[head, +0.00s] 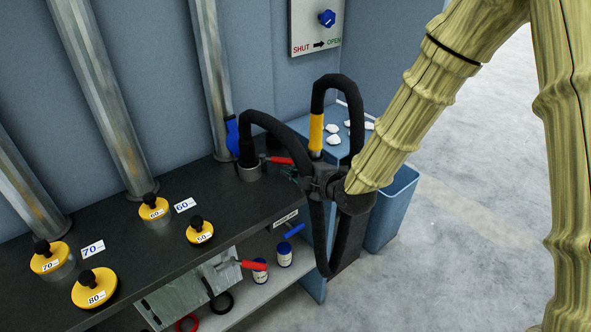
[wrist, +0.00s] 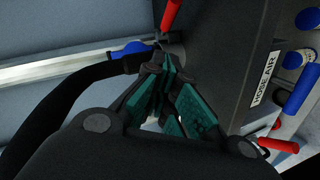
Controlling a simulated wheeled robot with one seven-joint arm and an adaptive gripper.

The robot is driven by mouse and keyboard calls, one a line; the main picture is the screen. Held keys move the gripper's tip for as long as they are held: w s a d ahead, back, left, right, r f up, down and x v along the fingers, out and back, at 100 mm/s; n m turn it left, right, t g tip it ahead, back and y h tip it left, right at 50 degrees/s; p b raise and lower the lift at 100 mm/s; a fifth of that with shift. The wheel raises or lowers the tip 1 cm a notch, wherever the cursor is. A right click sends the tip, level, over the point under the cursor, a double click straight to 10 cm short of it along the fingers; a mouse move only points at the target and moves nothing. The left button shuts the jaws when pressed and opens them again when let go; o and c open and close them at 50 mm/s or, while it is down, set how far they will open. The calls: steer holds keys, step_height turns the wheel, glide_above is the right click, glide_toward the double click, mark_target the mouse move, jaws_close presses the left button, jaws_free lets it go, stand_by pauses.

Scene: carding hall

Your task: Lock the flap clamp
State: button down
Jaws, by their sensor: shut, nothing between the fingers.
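A metal flap plate (head: 190,292) hangs at the bench's front edge, with a red-handled lever (head: 252,264) at its right side. This looks like the flap clamp; whether it is locked I cannot tell. In the wrist view a red lever (wrist: 278,145) shows at the lower right. My gripper (wrist: 166,62) has its teal fingers drawn together and empty, beside the hose port. In the head view the gripper (head: 290,172) is mostly hidden by black hoses, above the bench's right end and apart from the flap.
Another red handle (head: 279,160) is at the hose port (head: 250,171), close to my gripper. A blue lever (head: 294,231) sits below the bench edge, by the HOSE AIR label (wrist: 265,77). Yellow-capped ports (head: 95,288) line the bench. A blue bin (head: 392,210) stands right; open floor lies beyond.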

mark_target(277, 160)
steer(key=p+x, duration=0.1)
steer(key=x, duration=0.6)
steer(key=shift+p, duration=0.4)
steer(key=shift+w+d+f+p, duration=0.1)
steer(key=shift+w+f+p, duration=0.15)
steer(key=shift+w, duration=0.35)
steer(key=shift+w+d+f+p, duration=0.15)
steer(key=shift+w+f, duration=0.15)
steer(key=shift+w, duration=0.3)
steer(key=shift+w+d+f, duration=0.15)
steer(key=shift+w+f, duration=0.3)
steer(key=shift+w, duration=0.25)
steer(key=shift+w+d+f+b, duration=0.2)
steer(key=shift+w+d+b, duration=0.2)
steer(key=shift+b, duration=0.3)
steer(key=shift+w+d+r+b, duration=0.1)
steer(key=shift+w+d+b, duration=0.15)
steer(key=shift+w+b, duration=0.25)
steer(key=shift+w+d+r+b, duration=0.1)
steer(key=shift+w+d+b, duration=0.15)
steer(key=shift+w+b, duration=0.2)
steer(key=shift+s, duration=0.1)
